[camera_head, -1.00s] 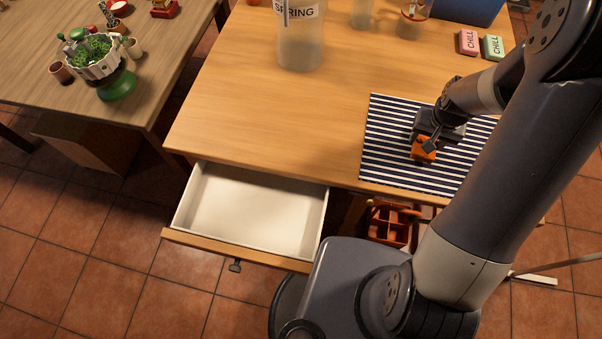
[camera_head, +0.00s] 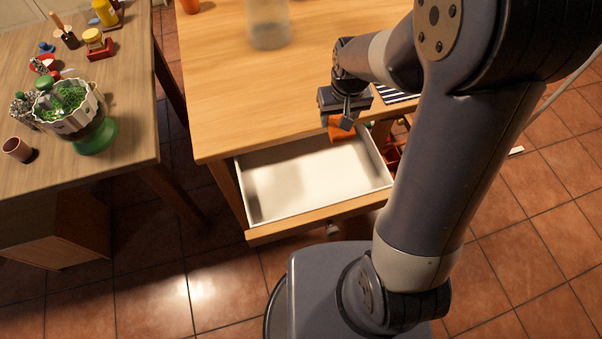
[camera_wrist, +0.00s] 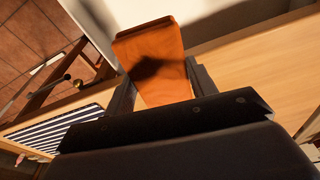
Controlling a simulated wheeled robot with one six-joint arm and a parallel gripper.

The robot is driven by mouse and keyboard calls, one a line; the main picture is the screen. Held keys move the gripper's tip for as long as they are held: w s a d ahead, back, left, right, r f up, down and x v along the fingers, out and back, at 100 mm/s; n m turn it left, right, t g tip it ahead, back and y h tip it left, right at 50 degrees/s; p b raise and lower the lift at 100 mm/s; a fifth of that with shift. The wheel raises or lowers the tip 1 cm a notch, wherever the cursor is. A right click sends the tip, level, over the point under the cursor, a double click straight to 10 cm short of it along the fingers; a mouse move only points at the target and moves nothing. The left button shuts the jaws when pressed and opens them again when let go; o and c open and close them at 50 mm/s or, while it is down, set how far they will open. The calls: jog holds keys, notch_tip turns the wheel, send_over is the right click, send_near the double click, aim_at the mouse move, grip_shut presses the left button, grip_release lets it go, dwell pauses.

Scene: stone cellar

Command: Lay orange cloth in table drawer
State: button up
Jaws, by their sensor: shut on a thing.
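The orange cloth (camera_head: 337,131) is a small folded piece held in my gripper (camera_head: 347,120). In the wrist view the cloth (camera_wrist: 153,58) sticks out between the fingers of my shut gripper (camera_wrist: 160,90). The table drawer (camera_head: 258,217) is pulled open and pale inside, and nothing shows in it. In the head view my gripper and the cloth are at the drawer's back right, near the table's front edge. The height of the cloth above the drawer is hard to tell. My arm hides part of the table's right side.
The wooden table (camera_head: 245,90) has a striped mat (camera_head: 398,92) mostly hidden behind my arm. A clear jar (camera_head: 268,25) stands at the back. A second table (camera_head: 125,150) at the left holds a planter (camera_head: 68,112) and small items. A red caddy (camera_head: 392,155) sits beside the drawer, below.

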jog(key=s+a+n+b, duration=0.1)
jog(key=s+a+b, duration=0.2)
jog(key=s, duration=0.1)
jog(key=b, duration=0.1)
send_near(307, 164)
jog(key=d+f, duration=0.4)
jog(key=f, duration=0.1)
jog(key=shift+w, duration=0.2)
jog(key=shift+a+f, duration=0.1)
jog(key=shift+a, duration=0.05)
jog(key=a, duration=0.3)
jog(key=shift+w+a, duration=0.25)
jog(key=shift+w, duration=0.05)
jog(key=shift+a+f, duration=0.2)
jog(key=shift+f, duration=0.4)
jog(key=shift+f, duration=0.1)
jog(key=shift+f, duration=0.15)
jog(key=o, duration=1)
